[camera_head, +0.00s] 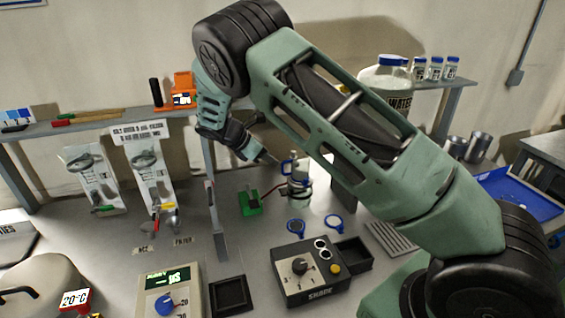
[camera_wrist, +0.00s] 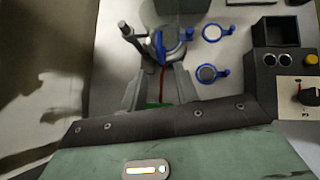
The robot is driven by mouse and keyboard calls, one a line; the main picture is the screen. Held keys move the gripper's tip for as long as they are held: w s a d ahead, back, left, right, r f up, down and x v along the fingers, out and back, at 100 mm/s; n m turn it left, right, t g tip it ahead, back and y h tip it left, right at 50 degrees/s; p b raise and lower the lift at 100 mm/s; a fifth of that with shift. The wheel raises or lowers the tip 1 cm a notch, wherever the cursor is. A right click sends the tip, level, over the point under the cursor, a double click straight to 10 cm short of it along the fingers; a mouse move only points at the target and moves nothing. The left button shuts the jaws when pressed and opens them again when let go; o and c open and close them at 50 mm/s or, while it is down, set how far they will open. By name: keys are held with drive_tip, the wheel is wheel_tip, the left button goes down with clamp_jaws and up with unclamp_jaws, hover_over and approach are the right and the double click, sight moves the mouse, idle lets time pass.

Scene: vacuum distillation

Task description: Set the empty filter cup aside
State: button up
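A cup with a blue rim and blue handle (camera_head: 289,166), likely the filter cup, sits on top of a small clear vessel (camera_head: 299,187) at the middle of the table. In the wrist view the blue-handled cup (camera_wrist: 172,46) is just beyond my fingertips, with its handle near the gap between them. My gripper (camera_head: 268,158) reaches in from the left at the cup's height. In the wrist view my gripper (camera_wrist: 157,72) has its fingers spread apart, with a red tube visible between them. Contact with the handle cannot be told. The cup's inside is not clear.
Two blue-rimmed discs (camera_head: 297,227) (camera_head: 334,222) lie in front of the vessel. A green base (camera_head: 250,203) stands to its left. A black control box (camera_head: 308,274) and a dark tray (camera_head: 230,296) are nearer.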

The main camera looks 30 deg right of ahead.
sight(283, 165)
drive_tip(key=p+x, duration=0.2)
drive_tip(key=x, duration=0.5)
drive_tip(key=shift+d+f, duration=0.15)
clamp_jaws()
